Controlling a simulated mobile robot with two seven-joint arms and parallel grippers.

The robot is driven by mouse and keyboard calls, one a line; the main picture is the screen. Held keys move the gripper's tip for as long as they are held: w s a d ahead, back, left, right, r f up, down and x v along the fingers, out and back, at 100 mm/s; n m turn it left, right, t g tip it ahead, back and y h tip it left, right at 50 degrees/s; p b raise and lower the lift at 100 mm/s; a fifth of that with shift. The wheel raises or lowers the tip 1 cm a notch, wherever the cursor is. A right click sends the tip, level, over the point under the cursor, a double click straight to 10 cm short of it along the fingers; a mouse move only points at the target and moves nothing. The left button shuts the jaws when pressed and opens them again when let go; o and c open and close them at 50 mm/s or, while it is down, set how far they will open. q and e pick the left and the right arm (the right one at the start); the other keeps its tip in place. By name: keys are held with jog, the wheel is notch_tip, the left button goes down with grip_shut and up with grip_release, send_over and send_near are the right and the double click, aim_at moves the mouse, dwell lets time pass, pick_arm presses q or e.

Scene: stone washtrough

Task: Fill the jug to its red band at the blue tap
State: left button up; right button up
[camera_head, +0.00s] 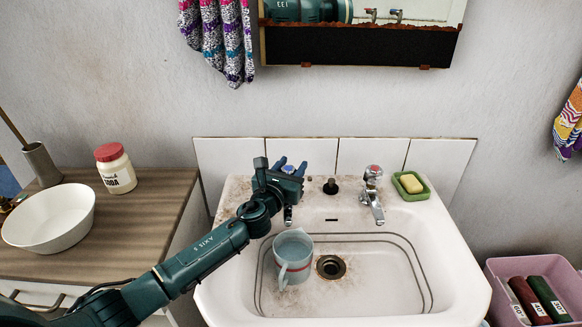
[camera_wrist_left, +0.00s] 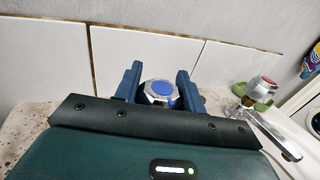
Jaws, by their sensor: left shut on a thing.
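The pale grey-blue jug (camera_head: 294,262) stands upright in the basin on the left of the drain, below the blue tap's spout, its handle towards me. Whether water is running cannot be told. My right gripper is not in view.
The red-capped tap (camera_head: 373,190) stands at the right, beside a green soap dish (camera_head: 410,187). The white washbasin (camera_head: 445,285) has a dark drain (camera_head: 330,267). A white bowl (camera_head: 50,218) and a red-lidded jar (camera_head: 115,168) stand on the left counter. A pink crate (camera_head: 500,280) is at right.

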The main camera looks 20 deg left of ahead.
pick_arm(q)
jog(key=shift+c, duration=1.2)
jog(key=n+y, duration=0.1)
jog(key=y, duration=0.1)
jog(key=shift+n+y+p, duration=0.3)
jog(key=shift+a+n+y, duration=0.25)
jog(key=shift+n+y, duration=0.55)
jog(key=shift+y, duration=0.4)
jog(key=o, duration=1)
jog(key=shift+s, duration=0.1)
jog(key=s, duration=0.4)
jog(key=s+d, duration=0.1)
jog(key=s, duration=0.3)
jog(key=s+d+p, duration=0.1)
jog(key=s, duration=0.3)
jog(key=shift+s, duration=0.4)
